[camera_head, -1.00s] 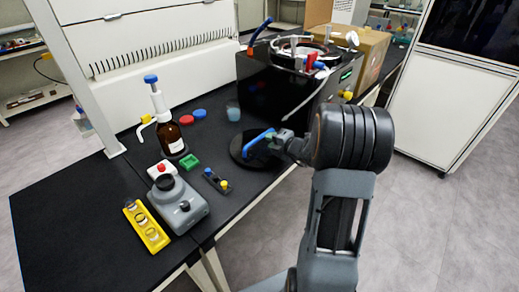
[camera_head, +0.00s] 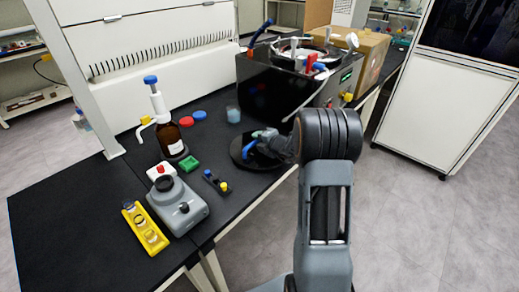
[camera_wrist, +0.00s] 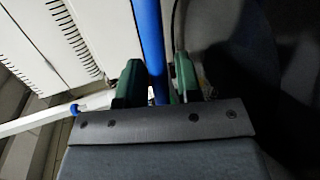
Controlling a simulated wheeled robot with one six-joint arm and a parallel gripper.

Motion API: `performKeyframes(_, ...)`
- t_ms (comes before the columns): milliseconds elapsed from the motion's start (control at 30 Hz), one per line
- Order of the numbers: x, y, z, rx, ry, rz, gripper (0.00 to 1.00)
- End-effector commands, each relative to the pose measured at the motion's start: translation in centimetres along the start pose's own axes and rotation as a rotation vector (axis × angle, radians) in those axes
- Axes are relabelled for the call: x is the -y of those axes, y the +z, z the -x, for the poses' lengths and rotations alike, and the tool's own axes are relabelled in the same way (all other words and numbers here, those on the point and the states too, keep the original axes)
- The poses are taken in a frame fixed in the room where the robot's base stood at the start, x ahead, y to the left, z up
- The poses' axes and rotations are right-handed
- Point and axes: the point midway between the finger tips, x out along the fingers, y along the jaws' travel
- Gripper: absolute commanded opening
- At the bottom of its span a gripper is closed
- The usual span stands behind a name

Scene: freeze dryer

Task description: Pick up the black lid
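The black lid (camera_head: 267,161) is a round dark disc lying on the black bench in front of the freeze dryer. Its blue handle (camera_head: 251,149) stands up from its top. My gripper (camera_head: 262,136) is at the handle, above the lid. In the wrist view the blue handle (camera_wrist: 151,40) runs between the two green fingers of my gripper (camera_wrist: 158,75). The left finger is close against the bar, and a gap shows before the right finger. The gripper looks open around the handle. My wrist hides part of the lid's right side.
The black freeze dryer (camera_head: 280,88) stands behind the lid. To the left are a brown dispenser bottle (camera_head: 170,137), a green block (camera_head: 189,163), a small dark rack (camera_head: 214,181), a grey device (camera_head: 180,209) and a yellow holder (camera_head: 146,228). A small beaker (camera_head: 233,114) stands behind the lid.

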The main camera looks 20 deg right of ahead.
Motion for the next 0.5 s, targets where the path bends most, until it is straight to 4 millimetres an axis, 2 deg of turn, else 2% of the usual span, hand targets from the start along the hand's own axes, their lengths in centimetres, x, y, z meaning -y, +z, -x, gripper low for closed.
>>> performKeyframes(67,-0.01,0.00,0.02,0.000,0.000,0.000,0.30)
performKeyframes(367,0.00,0.00,0.04,0.000,0.000,0.001,0.01)
performKeyframes(500,0.01,0.00,0.04,0.000,-0.001,0.001,0.00)
